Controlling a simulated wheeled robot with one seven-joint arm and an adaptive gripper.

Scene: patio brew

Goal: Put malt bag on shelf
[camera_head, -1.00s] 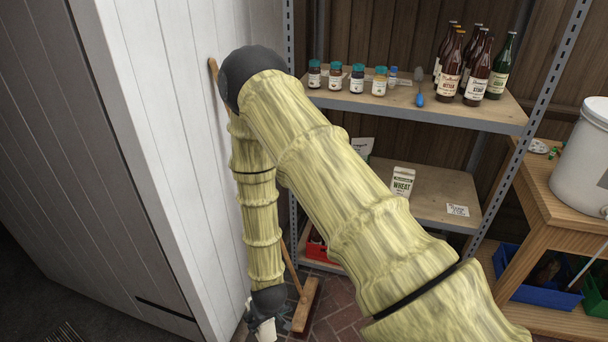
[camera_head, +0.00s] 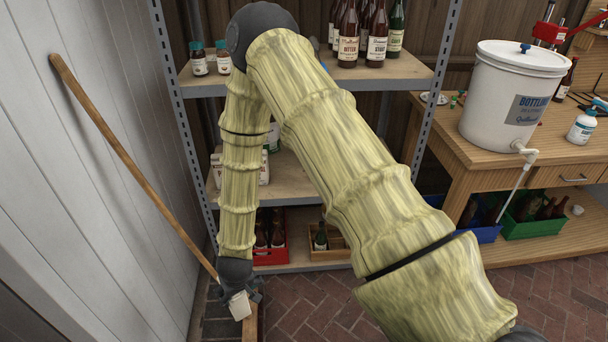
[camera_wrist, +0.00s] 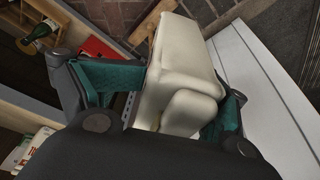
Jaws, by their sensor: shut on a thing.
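My gripper (camera_head: 240,288) is low in front of the shelf unit, close to the white wall. It is shut on a pale cream malt bag (camera_head: 239,306). In the wrist view the bag (camera_wrist: 182,70) lies between the teal finger pads, tilted, and no label on it can be read. The metal shelf unit has wooden boards. Its middle board (camera_head: 292,188) is above and beyond my gripper and carries a white packet (camera_head: 264,172), partly hidden by my arm. The top board (camera_head: 405,72) holds jars and bottles.
A broom handle (camera_head: 135,165) leans on the white wall, close to my gripper. A red crate (camera_head: 271,257) and a wooden crate (camera_head: 335,252) stand on the bottom board. A bench (camera_head: 440,125) with a white bucket (camera_head: 505,95) is at right. The brick floor in front is clear.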

